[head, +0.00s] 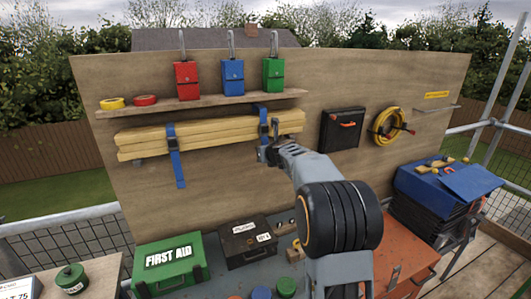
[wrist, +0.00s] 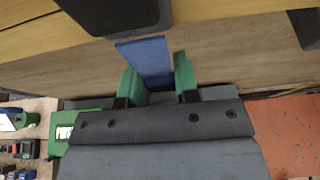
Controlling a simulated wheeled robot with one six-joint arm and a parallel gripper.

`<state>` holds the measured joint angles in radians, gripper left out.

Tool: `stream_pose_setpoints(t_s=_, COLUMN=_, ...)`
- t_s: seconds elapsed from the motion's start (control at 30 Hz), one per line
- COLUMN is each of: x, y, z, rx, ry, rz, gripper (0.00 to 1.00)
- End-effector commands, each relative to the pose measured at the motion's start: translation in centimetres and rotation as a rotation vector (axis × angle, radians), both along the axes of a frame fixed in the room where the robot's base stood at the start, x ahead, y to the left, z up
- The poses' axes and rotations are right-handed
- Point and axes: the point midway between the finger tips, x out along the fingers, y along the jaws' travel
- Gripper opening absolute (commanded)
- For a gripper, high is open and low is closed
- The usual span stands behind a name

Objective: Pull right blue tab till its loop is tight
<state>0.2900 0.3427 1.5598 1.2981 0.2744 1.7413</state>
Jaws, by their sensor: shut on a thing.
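The yellow timber bundle (head: 215,135) hangs on the board below the shelf, with a blue strap loop near each end. The left blue tab (head: 178,168) hangs free below the timbers. The right blue strap (head: 263,116) goes around the bundle near its right end. My gripper (head: 268,156) is just below that strap. In the wrist view the right blue tab (wrist: 150,58) runs down from a dark buckle (wrist: 118,12) between the green fingertips of my gripper (wrist: 158,82), which is shut on it. The tab's lower end is hidden by the gripper.
Red, blue and green padlocks (head: 232,78) stand on the shelf (head: 205,106) above. A black pouch (head: 342,128) and a yellow coil (head: 390,126) are to the right. Below are a green first aid box (head: 170,264) and a black case (head: 247,241).

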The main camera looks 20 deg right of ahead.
Motion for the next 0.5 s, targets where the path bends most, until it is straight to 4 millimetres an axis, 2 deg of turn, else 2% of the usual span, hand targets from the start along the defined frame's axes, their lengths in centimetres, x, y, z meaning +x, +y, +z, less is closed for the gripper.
stream_pose_setpoints(t_s=0.5, x=0.0, y=0.0, z=-2.3, rx=0.0, ry=0.001, rz=0.0, gripper=0.07)
